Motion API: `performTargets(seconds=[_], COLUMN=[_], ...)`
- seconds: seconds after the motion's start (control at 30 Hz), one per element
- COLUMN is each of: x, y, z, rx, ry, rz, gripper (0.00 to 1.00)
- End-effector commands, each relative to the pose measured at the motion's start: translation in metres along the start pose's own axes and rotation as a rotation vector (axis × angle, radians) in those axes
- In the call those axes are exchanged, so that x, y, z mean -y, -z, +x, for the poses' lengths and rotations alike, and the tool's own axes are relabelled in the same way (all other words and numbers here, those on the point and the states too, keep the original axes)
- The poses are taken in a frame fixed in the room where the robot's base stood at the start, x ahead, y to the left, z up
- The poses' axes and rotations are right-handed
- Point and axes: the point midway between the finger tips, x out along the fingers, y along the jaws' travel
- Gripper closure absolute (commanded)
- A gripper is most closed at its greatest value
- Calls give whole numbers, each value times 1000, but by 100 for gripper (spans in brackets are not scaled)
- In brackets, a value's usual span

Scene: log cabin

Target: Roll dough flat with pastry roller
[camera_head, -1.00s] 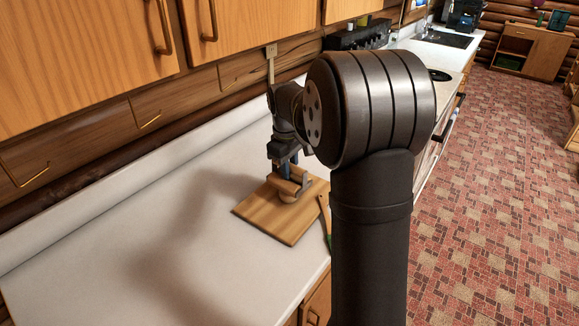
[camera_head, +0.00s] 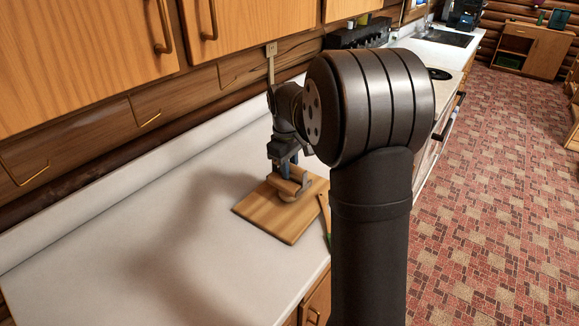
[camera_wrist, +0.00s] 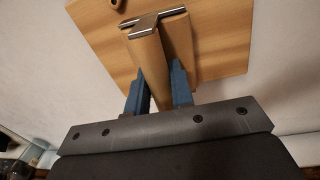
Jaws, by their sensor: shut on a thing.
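The wooden pastry roller (camera_head: 283,184) is over the wooden board, held by my gripper (camera_head: 288,164), which reaches down from above. In the wrist view, the blue fingers of my gripper (camera_wrist: 160,84) are on either side of the roller's wooden handle (camera_wrist: 150,62), with a metal bracket beyond it. A pale rounded lump, apparently the dough (camera_head: 287,197), shows just under the roller on the board. The roller hides part of it, and I cannot tell how flat it is or whether the roller touches it. The dough is not clearly visible in the wrist view.
The square wooden board (camera_head: 261,219) lies on the white counter (camera_head: 150,235). A utensil with a light wooden part (camera_head: 324,207) lies beside the board's right edge. The counter left of the board is clear. Wooden cabinets (camera_head: 90,60) hang above; a sink (camera_head: 445,38) is farther back.

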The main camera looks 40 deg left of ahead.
Motion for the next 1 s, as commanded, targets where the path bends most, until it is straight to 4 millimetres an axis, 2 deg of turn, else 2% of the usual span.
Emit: performTargets(seconds=[1.0], x=[1], y=[0], z=[8], rx=[1], ry=[1], rz=[0], gripper=[97])
